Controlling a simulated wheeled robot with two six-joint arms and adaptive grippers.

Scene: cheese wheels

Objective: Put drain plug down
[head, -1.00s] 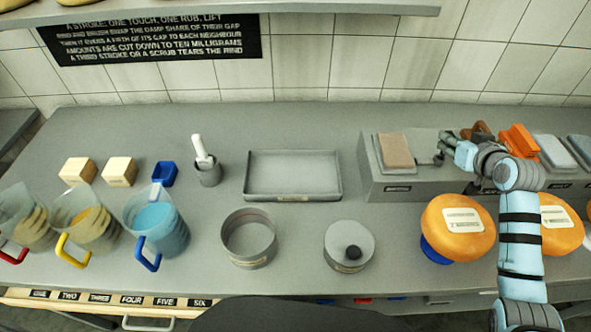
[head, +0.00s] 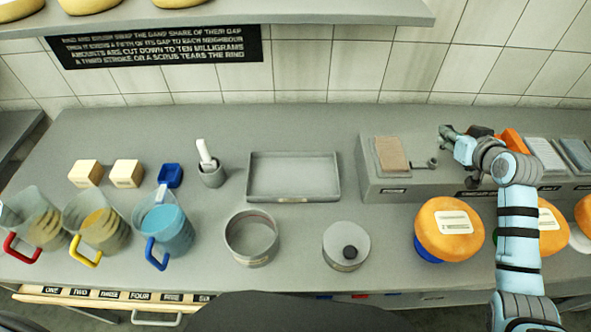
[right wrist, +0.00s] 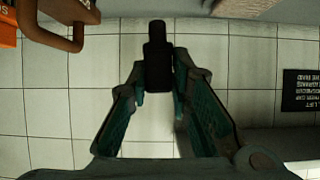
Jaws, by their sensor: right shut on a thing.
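My right gripper (head: 447,135) is above the back of the raised grey bench block (head: 395,190), to the right of the brown pad. In the right wrist view its fingers (right wrist: 161,88) are shut on a dark, stepped cylindrical drain plug (right wrist: 157,52), which sticks out beyond the fingertips. The plug is too small to make out clearly in the head view. A small grey fitting (head: 425,163) lies on the block just below and in front of the gripper; the two look apart. My left gripper is not in view.
A brown pad (head: 391,153) lies left of the fitting. Orange-topped cheese wheels (head: 449,228) stand in front of the block. An empty tray (head: 293,196), a round pan (head: 252,238) and a lidded pot (head: 346,245) stand left. A shelf (head: 250,20) overhangs the back.

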